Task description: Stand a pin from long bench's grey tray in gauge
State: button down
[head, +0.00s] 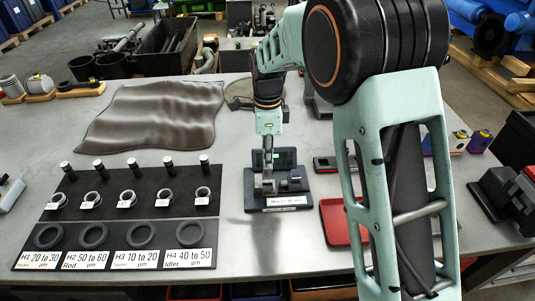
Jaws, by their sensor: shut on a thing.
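My gripper (267,151) points straight down over the left part of the gauge. It is shut on a small, upright grey piece, apparently a pin (267,170). The pin's lower end is close to the gauge's grey seat; I cannot tell whether they touch. I cannot make out a grey tray; my arm covers part of the bench to the right.
A black board (120,215) at left holds several upright pins, tagged rings and labelled round pockets. A crumpled grey mat (155,115) lies behind it. A red tray (335,235) sits right of the gauge, partly behind my arm. Bare bench lies in front of the gauge.

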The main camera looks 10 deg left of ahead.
jog(key=shift+f, duration=0.65)
jog(key=shift+f+b, duration=0.25)
jog(key=shift+b, duration=0.1)
dwell(0.7)
jog(key=shift+f, duration=0.35)
jog(key=shift+f, duration=0.15)
jog(key=shift+f+b, duration=0.45)
jog(key=shift+b, duration=0.1)
jog(key=shift+f, duration=0.25)
dwell(0.3)
jog(key=shift+f+b, duration=0.35)
jog(key=shift+f, duration=0.05)
jog(key=shift+f, duration=0.2)
jog(key=shift+f+b, duration=0.35)
